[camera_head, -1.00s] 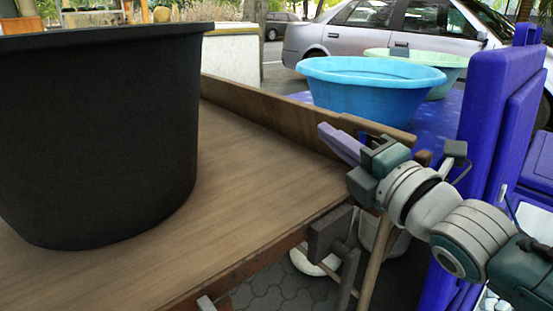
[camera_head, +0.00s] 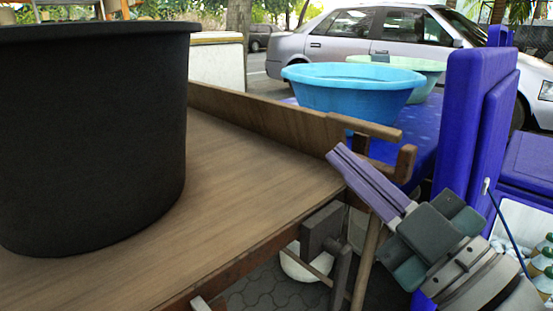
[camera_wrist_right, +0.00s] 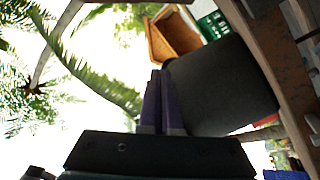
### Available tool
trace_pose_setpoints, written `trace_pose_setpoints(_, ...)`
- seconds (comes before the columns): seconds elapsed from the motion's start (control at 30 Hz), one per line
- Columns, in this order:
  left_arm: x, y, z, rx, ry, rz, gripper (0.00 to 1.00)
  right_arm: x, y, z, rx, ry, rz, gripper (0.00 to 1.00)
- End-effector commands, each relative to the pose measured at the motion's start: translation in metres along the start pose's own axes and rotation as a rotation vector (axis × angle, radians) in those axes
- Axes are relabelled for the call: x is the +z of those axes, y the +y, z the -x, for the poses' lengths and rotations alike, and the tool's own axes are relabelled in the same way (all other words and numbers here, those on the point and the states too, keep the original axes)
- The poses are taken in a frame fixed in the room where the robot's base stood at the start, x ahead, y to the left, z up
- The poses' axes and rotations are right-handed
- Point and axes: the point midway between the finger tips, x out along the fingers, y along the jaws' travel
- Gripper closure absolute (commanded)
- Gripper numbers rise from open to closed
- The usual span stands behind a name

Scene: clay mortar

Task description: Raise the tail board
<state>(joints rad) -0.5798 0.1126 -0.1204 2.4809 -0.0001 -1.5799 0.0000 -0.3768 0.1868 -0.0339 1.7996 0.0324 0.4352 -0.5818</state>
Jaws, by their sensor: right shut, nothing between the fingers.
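A wooden cart bed (camera_head: 240,205) has a raised wooden side board (camera_head: 265,118) along its far side, ending in short wooden bars (camera_head: 385,138) at the right corner. No upright board shows along the bed's near right edge; a reddish-brown strip (camera_head: 262,262) runs just below it. I cannot tell whether this is the lowered tail board. My right gripper (camera_head: 340,155) is shut and empty, its purple fingers pointing up and left beside the bed's right corner. The wrist view shows the shut fingers (camera_wrist_right: 156,92) against a black tub (camera_wrist_right: 220,85). My left gripper is out of view.
The black tub (camera_head: 90,135) stands on the bed at left. A grey bracket (camera_head: 322,230) and a wooden pole (camera_head: 364,262) are below the bed's corner. Blue basin (camera_head: 352,90) and blue upright panels (camera_head: 470,120) stand beyond. A brown beam (camera_wrist_right: 270,45) crosses the wrist view's right side.

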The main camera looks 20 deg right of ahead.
Motion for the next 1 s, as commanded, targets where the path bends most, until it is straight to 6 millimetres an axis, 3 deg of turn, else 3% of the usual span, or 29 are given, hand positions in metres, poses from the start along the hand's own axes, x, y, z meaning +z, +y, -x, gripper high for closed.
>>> trace_pose_setpoints(0.03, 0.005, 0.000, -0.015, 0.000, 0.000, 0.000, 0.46, -0.002, -0.006, 0.004, 0.028, 0.029, -0.235, 1.00)
trace_pose_setpoints(0.3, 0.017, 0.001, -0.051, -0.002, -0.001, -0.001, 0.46, -0.026, -0.003, 0.018, 0.110, 0.233, -1.587, 1.00)
trace_pose_setpoints(0.6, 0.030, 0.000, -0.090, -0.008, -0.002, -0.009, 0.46, -0.019, 0.000, 0.042, 0.055, 0.609, -3.072, 1.00)
trace_pose_setpoints(0.63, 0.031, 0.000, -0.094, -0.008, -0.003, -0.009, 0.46, -0.017, -0.001, 0.044, -0.036, -0.604, 2.937, 1.00)
trace_pose_setpoints(0.8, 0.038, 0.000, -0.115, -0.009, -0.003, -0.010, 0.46, -0.001, -0.009, 0.059, 0.057, -0.567, 2.104, 1.00)
trace_pose_setpoints(0.9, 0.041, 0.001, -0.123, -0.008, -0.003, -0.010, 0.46, 0.008, -0.015, 0.066, 0.095, -0.552, 1.712, 1.00)
trace_pose_setpoints(1.0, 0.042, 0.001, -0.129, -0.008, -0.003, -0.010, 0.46, 0.014, -0.020, 0.070, 0.118, -0.542, 1.435, 1.00)
